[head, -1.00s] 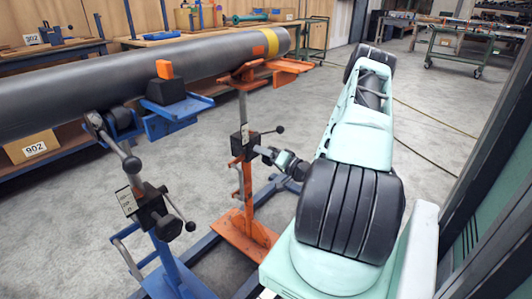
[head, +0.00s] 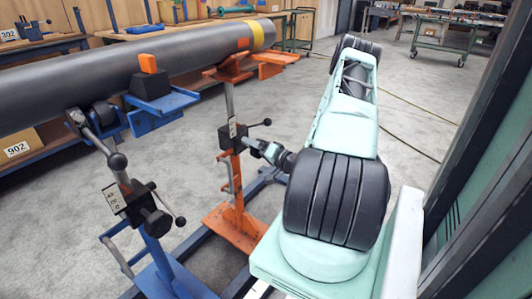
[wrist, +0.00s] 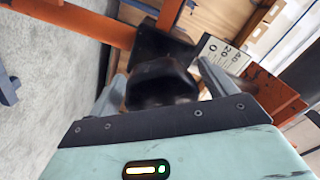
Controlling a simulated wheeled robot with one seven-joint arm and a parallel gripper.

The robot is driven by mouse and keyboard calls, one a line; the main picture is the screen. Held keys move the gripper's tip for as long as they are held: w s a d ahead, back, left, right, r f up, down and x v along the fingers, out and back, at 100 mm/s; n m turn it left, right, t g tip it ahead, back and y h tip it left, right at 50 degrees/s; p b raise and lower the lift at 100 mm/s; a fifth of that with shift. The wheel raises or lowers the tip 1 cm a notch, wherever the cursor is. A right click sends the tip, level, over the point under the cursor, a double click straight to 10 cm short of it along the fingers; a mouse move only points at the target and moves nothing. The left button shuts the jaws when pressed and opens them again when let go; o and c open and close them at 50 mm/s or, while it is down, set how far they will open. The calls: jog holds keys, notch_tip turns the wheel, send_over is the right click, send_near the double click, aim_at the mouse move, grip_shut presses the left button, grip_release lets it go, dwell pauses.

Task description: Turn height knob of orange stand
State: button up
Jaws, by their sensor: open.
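The orange stand (head: 236,190) stands under the far end of the grey pipe (head: 190,62). A black clamp block (head: 233,137) with a small white label sits on its post. The black height knob (wrist: 160,84) fills the middle of the wrist view, slightly blurred, with the label plate (wrist: 220,56) behind it to the right. My gripper (wrist: 162,92) is open, with one grey finger on each side of the knob. Whether the fingers touch it cannot be told. In the head view my gripper (head: 263,150) is at the block's right side, where it largely hides the knob.
A blue stand (head: 155,245) with its own black knob and lever stands at the near left. A ball-ended lever (head: 262,123) juts from the orange stand's block, just above my gripper. Dark uprights (head: 470,190) stand close on the right. The grey floor behind is open.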

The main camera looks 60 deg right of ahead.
jog(key=s+a+p, duration=0.1)
jog(key=s+a, duration=0.1)
jog(key=s, duration=1.5)
jog(key=shift+p, duration=0.3)
